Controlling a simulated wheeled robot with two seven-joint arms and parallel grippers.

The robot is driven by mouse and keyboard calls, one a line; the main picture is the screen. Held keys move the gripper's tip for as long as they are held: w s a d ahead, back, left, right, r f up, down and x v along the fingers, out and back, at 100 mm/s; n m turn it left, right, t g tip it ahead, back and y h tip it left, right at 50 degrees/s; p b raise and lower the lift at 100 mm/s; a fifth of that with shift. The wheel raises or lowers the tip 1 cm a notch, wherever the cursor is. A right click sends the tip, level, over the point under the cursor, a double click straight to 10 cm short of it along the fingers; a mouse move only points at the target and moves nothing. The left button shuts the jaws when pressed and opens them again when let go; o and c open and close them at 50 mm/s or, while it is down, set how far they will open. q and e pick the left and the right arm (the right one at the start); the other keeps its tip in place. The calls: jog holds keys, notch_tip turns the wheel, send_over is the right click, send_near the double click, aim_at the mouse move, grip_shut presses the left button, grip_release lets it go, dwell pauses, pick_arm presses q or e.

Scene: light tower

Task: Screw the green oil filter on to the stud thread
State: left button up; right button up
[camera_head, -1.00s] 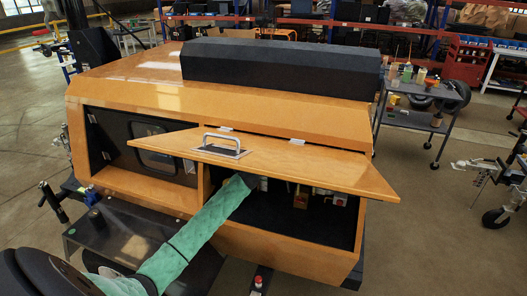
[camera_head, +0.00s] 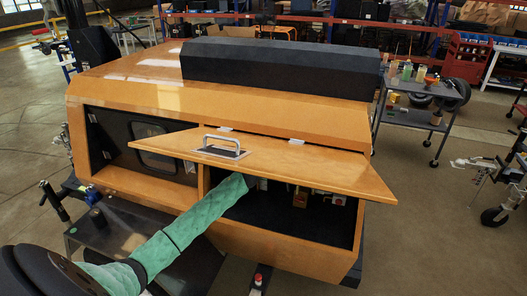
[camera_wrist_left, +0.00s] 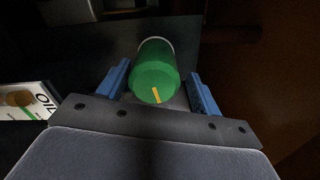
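The green oil filter (camera_wrist_left: 157,75) shows in the left wrist view, with a yellow mark on its near end and a pale rim at its far end. The blue fingers of my left gripper (camera_wrist_left: 160,88) stand on either side of it. A narrow dark gap shows on each side, so the gripper looks open around it. In the head view my green-sleeved left arm reaches under the raised orange hatch (camera_head: 300,167) into the dark compartment (camera_head: 290,222), and its gripper is hidden there. The stud thread is not visible. My right gripper is out of view.
A white box (camera_wrist_left: 27,112) with large lettering lies left of the gripper in the wrist view. The raised hatch overhangs my left arm. Small items (camera_head: 301,197) sit inside the compartment under the hatch. A grey cart (camera_head: 415,118) stands at the back right.

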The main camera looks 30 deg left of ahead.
pick_arm(q)
jog(key=shift+o, duration=0.5)
jog(key=shift+d+f, duration=0.1)
jog(key=shift+f, duration=0.2)
jog(key=shift+s, duration=0.1)
jog(key=shift+s, duration=0.2)
jog(key=b+v, duration=0.3)
jog(key=v, duration=0.4)
jog(key=shift+s+d, duration=0.1)
